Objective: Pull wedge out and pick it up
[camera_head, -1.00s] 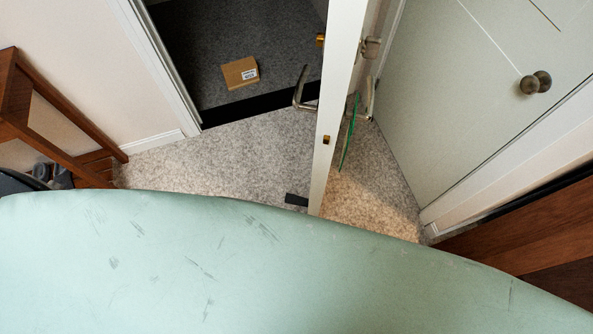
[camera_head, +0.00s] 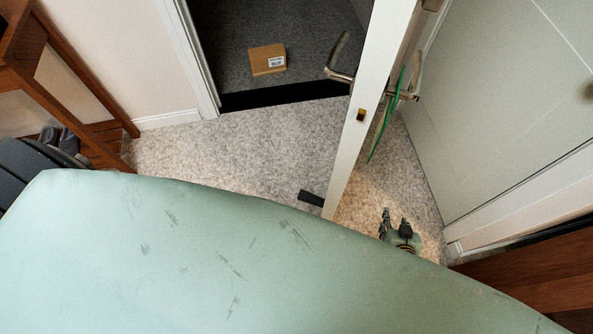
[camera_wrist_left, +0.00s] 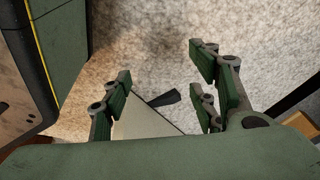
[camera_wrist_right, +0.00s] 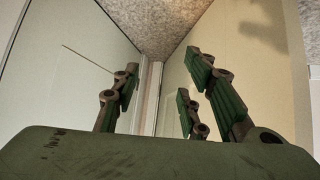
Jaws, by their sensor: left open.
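The wedge (camera_head: 311,198) is a small dark piece on the carpet, at the foot of the white door's free edge. It also shows in the left wrist view (camera_wrist_left: 162,97), ahead of the fingers beside the door's pale corner. My right gripper (camera_head: 396,226) is on the door's other side, above the carpet. In the right wrist view its fingers (camera_wrist_right: 165,95) are apart and empty.
The white door (camera_head: 375,100) stands ajar with a lever handle (camera_head: 340,60); a green strap (camera_head: 388,115) hangs on its right side. A cardboard box (camera_head: 267,59) lies beyond the doorway. A wooden frame (camera_head: 75,75) stands at left. Carpet left of the door is clear.

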